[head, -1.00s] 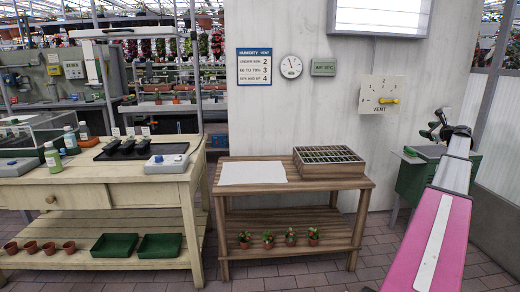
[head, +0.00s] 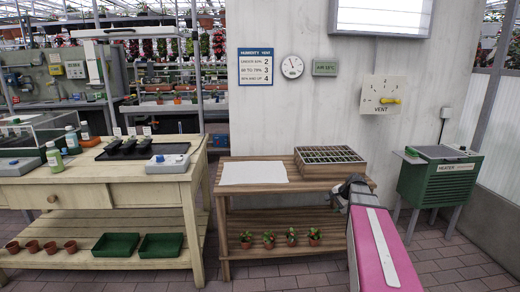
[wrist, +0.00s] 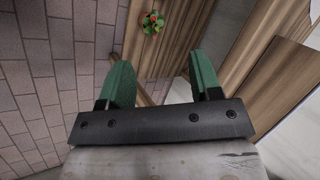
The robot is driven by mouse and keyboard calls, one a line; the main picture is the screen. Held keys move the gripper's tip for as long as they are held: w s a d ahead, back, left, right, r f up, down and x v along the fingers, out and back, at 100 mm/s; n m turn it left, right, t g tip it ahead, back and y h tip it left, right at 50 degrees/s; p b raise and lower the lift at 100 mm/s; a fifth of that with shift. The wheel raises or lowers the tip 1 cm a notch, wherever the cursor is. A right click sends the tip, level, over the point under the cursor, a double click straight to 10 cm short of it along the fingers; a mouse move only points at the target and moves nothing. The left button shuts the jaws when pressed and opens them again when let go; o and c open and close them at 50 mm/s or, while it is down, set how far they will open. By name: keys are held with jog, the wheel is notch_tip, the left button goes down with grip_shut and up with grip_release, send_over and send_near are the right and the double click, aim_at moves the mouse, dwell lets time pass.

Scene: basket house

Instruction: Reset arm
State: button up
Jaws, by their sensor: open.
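My gripper (wrist: 162,85) is open and empty in the wrist view, with its two green fingers apart. In the head view my pink arm reaches up from the bottom right, and its dark end is at the right end of the wooden bench (head: 350,184). The fingers are hard to make out there. In the wrist view a small potted plant (wrist: 153,22) lies beyond the fingers on wooden slats, apart from them.
A seed tray box (head: 330,165) and a white sheet (head: 253,173) lie on the bench top. Several potted plants (head: 268,240) stand on its lower shelf. A green heater (head: 438,180) stands to the right. A vent dial (head: 382,96) is on the wall. Brick floor (head: 445,248) is clear at right.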

jog(key=s+a+f+n+g+h, duration=0.2)
jog(key=s+a+f+n, duration=0.2)
jog(key=s+a, duration=0.3)
jog(key=s+a+f+n+g+h, duration=0.2)
jog(key=s+a+f+n, duration=0.3)
jog(key=s, duration=1)
jog(key=a+n+g, duration=0.1)
jog(key=a, duration=0.2)
jog(key=shift+s+n, duration=0.2)
jog(key=shift+n, duration=0.1)
